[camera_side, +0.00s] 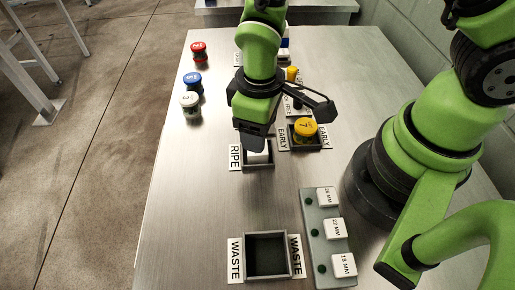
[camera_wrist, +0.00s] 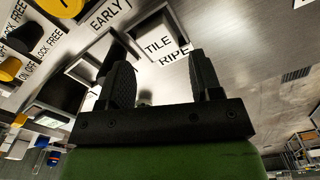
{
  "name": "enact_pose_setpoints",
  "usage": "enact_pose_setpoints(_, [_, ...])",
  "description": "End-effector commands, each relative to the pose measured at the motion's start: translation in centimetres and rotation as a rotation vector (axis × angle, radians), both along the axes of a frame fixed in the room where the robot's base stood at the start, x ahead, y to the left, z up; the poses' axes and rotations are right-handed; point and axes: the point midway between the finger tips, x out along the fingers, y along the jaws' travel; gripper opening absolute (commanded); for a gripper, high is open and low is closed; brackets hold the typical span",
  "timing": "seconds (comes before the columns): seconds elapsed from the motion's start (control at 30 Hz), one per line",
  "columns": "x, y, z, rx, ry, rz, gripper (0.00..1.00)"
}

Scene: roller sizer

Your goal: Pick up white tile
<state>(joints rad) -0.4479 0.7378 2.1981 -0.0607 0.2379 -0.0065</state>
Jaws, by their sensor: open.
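The white tile (camera_wrist: 157,40), marked TILE, shows in the wrist view in a dark-walled tray beside the RIPE label (camera_wrist: 172,56). In the side view a white patch of the tile (camera_side: 259,158) shows in the RIPE tray (camera_side: 259,168), just below my gripper. My gripper (camera_side: 256,143) points down over that tray, and its body hides the tray's far part. In the wrist view my gripper (camera_wrist: 163,65) has its two dark fingers apart with nothing between them, and the tile appears beyond the gap. I cannot tell the exact height above the tile.
A yellow-capped jar (camera_side: 305,127) stands in the EARLY tray (camera_side: 318,148), close right of my gripper. The WASTE tray (camera_side: 267,235) looks empty. A grey block (camera_side: 309,225) carries white pieces marked in MM. Red (camera_side: 199,47), blue (camera_side: 193,79) and white-capped (camera_side: 189,101) jars stand left.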

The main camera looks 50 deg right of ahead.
Motion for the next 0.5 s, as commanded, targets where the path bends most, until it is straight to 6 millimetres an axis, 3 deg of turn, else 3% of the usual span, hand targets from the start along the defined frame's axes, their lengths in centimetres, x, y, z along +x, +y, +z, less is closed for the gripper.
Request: enact_pose_setpoints(0.5, [0.5,-0.1,-5.3,0.001,0.001,-0.003,0.59])
